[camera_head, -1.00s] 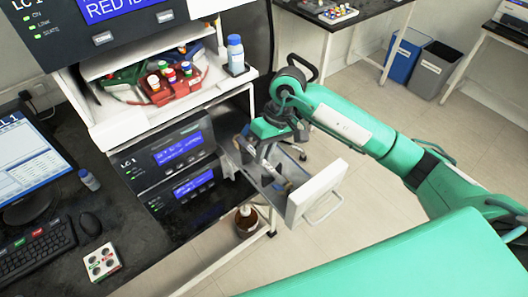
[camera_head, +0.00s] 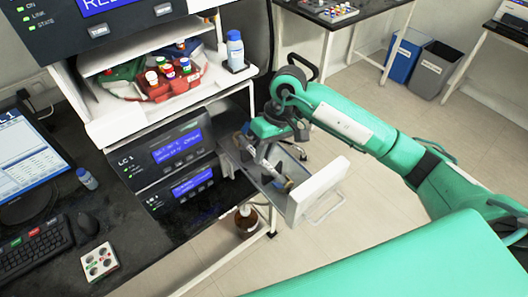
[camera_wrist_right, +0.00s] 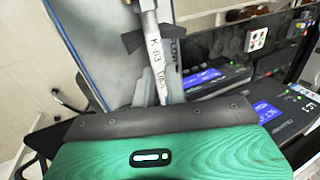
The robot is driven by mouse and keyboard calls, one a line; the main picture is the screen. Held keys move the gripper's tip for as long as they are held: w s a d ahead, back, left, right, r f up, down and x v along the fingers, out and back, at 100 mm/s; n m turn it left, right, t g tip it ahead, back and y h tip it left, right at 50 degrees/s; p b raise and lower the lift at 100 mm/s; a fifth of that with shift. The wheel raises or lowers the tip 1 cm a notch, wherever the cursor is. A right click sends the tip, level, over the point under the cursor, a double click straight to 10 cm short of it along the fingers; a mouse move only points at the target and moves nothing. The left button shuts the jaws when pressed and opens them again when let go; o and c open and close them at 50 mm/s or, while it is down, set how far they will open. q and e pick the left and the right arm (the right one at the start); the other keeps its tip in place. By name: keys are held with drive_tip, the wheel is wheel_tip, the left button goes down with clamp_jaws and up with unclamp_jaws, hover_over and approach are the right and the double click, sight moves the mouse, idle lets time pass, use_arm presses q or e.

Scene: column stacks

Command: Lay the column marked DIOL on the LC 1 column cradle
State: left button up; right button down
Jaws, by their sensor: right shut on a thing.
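My right gripper (camera_head: 266,152) is over the pulled-out drawer (camera_head: 318,190) of the LC 1 stack, pointing down. In the right wrist view its dark fingers (camera_wrist_right: 154,38) are shut on a slim pale column (camera_wrist_right: 153,55). Its printed label starts with K-03; the word after it looks like DIOL. The drawer's pale inner surface shows behind the column. My left gripper is not in view.
The LC 1 modules (camera_head: 172,160) with blue displays stand left of the drawer. Above them are a red vial rack (camera_head: 172,84) and a blue-capped bottle (camera_head: 235,50). A brown bottle (camera_head: 246,220) stands below the drawer.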

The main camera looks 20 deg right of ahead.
drive_tip(key=c, duration=1.3)
unclamp_jaws()
drive_tip(key=shift+c, duration=0.2)
